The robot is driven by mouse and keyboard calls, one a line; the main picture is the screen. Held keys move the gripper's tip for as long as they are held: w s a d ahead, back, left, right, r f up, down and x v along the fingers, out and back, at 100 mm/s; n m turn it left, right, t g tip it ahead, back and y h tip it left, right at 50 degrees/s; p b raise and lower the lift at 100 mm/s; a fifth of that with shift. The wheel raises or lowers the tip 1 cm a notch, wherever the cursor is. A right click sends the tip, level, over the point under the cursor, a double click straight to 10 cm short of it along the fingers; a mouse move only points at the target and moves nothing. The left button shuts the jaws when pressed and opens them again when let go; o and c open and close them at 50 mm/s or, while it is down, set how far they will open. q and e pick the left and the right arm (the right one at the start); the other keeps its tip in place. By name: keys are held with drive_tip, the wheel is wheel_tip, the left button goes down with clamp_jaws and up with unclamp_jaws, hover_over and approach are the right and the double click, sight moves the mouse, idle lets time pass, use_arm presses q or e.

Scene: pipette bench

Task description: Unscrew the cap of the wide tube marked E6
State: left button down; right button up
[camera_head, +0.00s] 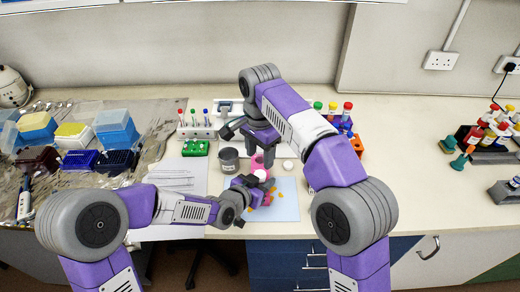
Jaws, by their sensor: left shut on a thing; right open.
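My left gripper (262,188) is low over the blue mat (287,198) at the bench's front. It is shut on a tube of which mostly the white cap (260,174) shows; the jaws hide its body, and no E6 mark can be read. My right gripper (259,158) is open, pointing down just behind and above that cap, apart from it as far as I can tell. A pink vessel (258,163) stands between or behind the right fingers. A separate round white object (288,165) lies to its right.
A grey cup (229,159), a green rack (195,148) and a white rack of capped tubes (197,130) stand left of the grippers. Tubes with coloured caps (332,110) stand behind my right forearm.

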sight(260, 174)
wheel_tip(260, 174, down, 7)
drive_tip(key=shift+r, duration=0.15)
idle(0.4)
clamp_jaws()
drive_tip(key=n, duration=0.3)
idle(0.3)
